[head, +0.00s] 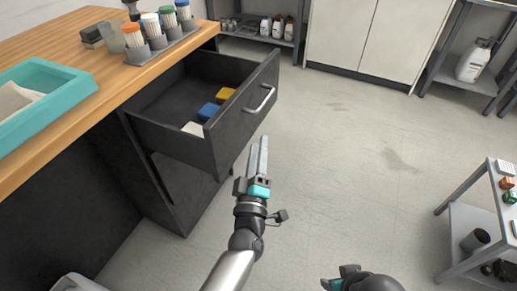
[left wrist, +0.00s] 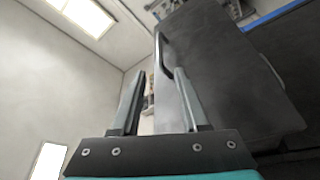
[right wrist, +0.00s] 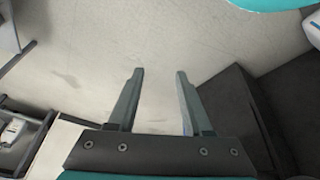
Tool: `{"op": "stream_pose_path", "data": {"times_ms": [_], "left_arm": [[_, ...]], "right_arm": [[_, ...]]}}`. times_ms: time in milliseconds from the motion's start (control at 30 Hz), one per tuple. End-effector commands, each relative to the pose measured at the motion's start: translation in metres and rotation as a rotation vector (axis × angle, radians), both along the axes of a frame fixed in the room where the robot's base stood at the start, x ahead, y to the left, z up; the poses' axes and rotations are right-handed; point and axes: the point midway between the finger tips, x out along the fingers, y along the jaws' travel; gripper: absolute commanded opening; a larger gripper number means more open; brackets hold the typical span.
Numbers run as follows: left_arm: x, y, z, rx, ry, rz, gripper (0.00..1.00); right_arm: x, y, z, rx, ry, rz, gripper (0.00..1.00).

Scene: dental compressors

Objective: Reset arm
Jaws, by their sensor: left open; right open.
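My left gripper (head: 258,158) is in front of the open drawer (head: 185,140), just below and beside its metal handle (head: 262,99) in the head view. In the left wrist view its two fingers (left wrist: 158,100) are apart with nothing between them, and the drawer front (left wrist: 178,95) with its handle (left wrist: 165,52) is close by. My right gripper (head: 345,278) is at the bottom edge of the head view, partly cut off. In the right wrist view its fingers (right wrist: 158,100) are apart and empty, above bare floor.
The dark drawer holds blue (head: 209,110), yellow (head: 226,95) and white (head: 193,129) items. A grey cart (head: 465,215) stands at right. The middle floor is clear.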

Motion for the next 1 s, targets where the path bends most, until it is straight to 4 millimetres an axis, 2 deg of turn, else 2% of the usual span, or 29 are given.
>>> {"op": "stream_pose_path", "data": {"times_ms": [467, 567, 667, 767, 867, 1000], "left_arm": [[0.0, 0.0, 0.0, 0.001, 0.0, 0.0, 0.45], [-0.001, 0.0, -0.006, 0.021, 0.017, -0.006, 0.45], [-0.005, -0.001, -0.025, 0.086, 0.076, -0.028, 0.45], [-0.014, 0.0, -0.058, 0.197, 0.174, -0.067, 0.45], [-0.03, 0.005, -0.1, 0.325, 0.296, -0.118, 0.45], [-0.063, 0.019, -0.157, 0.498, 0.468, -0.195, 0.45]], "right_arm": [[-0.001, -0.001, -0.001, -0.003, 0.004, 0.003, 0.5], [-0.002, -0.001, -0.006, -0.005, 0.011, 0.006, 0.5], [-0.002, -0.002, -0.016, -0.008, 0.02, 0.006, 0.5], [-0.002, -0.004, -0.034, -0.014, 0.031, 0.007, 0.5], [-0.006, -0.008, -0.056, -0.02, 0.044, 0.008, 0.5], [-0.016, -0.016, -0.085, -0.03, 0.062, 0.01, 0.5]]}}
